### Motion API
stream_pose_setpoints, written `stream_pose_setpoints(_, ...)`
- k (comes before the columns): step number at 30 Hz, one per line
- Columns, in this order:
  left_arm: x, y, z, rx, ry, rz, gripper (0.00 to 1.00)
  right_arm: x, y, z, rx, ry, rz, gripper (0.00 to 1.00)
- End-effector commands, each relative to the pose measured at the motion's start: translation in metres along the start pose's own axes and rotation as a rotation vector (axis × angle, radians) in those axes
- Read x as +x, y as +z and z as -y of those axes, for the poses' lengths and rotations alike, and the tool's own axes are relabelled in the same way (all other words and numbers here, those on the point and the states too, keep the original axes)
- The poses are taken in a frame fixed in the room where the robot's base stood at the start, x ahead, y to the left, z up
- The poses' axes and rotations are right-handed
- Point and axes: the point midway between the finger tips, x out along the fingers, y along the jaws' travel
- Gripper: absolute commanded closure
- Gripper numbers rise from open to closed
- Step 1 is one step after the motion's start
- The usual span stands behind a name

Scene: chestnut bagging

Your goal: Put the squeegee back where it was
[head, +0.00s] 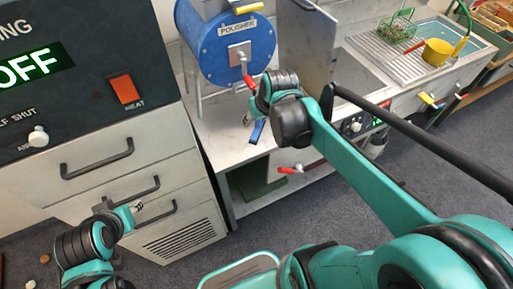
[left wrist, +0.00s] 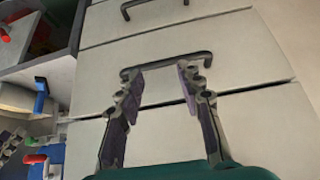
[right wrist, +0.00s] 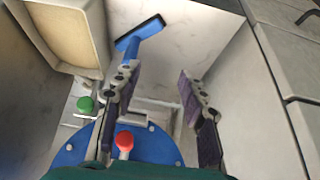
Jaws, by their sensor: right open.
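The blue squeegee (right wrist: 139,36) lies on the pale counter in the right wrist view, with a dark edge along its head. In the head view a blue piece of it (head: 257,132) shows on the counter below the polisher, partly hidden by my right arm. My right gripper (head: 247,120) is over the counter beside it. In the right wrist view its fingers (right wrist: 160,95) are spread and empty, with the squeegee's handle end near the left finger; I cannot tell whether they touch. My left gripper (left wrist: 160,88) is open and empty in front of the drawers.
The blue polisher drum (head: 226,45) with a red-tipped handle (head: 249,82) stands close behind my right gripper. A grey cabinet with drawer handles (head: 97,160) is at left. A yellow pot (head: 437,52) and green basket (head: 398,27) sit by the sink at right.

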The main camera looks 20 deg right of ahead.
Motion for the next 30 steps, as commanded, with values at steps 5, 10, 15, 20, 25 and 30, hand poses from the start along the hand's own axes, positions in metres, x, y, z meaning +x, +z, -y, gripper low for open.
stream_pose_setpoints(5,0.0,0.0,0.0,0.0,0.0,0.0,0.63,-0.034,0.057,0.038,0.008,0.004,-0.07,0.58)
stream_pose_setpoints(10,0.0,0.0,0.0,0.0,0.0,0.0,0.63,-0.043,0.096,0.056,0.017,0.001,-0.12,0.58)
stream_pose_setpoints(15,0.0,0.0,0.0,0.0,0.0,0.0,0.63,-0.044,0.112,0.062,0.023,-0.002,-0.143,0.58)
stream_pose_setpoints(20,0.0,0.0,0.0,0.0,0.0,0.0,0.63,-0.044,0.113,0.062,0.025,-0.002,-0.146,0.58)
stream_pose_setpoints(25,0.003,0.002,0.0,0.0,0.0,0.0,0.63,-0.041,0.114,0.062,0.025,-0.002,-0.146,0.58)
stream_pose_setpoints(30,0.004,0.003,0.0,0.0,0.0,0.0,0.63,-0.04,0.115,0.062,0.024,-0.002,-0.146,0.58)
